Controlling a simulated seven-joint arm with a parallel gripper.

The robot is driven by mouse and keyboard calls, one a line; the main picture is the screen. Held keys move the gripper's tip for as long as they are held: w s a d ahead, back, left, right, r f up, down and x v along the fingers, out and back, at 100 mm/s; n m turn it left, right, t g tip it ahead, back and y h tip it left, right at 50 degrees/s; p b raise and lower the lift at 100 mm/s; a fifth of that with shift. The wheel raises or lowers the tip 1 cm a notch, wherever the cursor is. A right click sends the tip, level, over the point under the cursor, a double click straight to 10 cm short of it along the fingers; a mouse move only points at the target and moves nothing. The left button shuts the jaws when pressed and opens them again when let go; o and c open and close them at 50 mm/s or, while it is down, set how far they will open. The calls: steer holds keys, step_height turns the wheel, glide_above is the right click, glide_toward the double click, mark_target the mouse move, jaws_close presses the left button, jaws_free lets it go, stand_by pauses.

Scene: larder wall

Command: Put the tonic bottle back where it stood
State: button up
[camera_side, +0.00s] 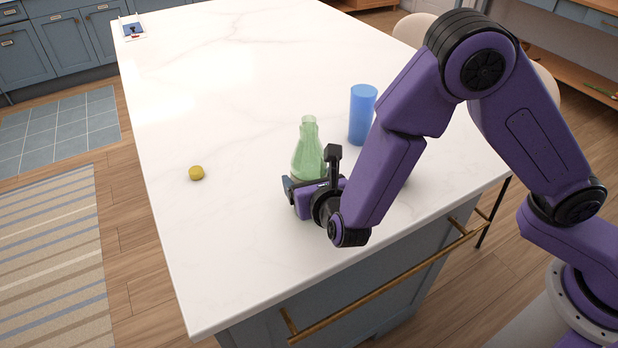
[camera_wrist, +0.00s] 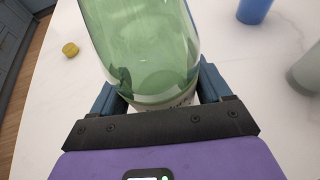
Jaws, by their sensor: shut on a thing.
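A translucent green bottle (camera_side: 309,150), which I take to be the tonic bottle, is upright near the front part of the white marble counter (camera_side: 220,240). Its neck and shoulder show in the side view, while its base is hidden behind my gripper (camera_side: 307,184). In the wrist view my gripper is shut on the green bottle (camera_wrist: 145,50), with one blue finger on each side of its lower body and part of a pale label showing between them. I cannot tell whether the base touches the counter.
A blue cylinder (camera_side: 362,115) stands behind and right of the bottle. A small yellow disc (camera_side: 196,173) lies to the left. A grey-green rounded object (camera_wrist: 306,70) shows at the wrist view's right edge. A small picture card (camera_side: 133,31) lies at the far left corner. The counter's left half is mostly clear.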

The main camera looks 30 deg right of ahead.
steer(key=o, duration=1.7)
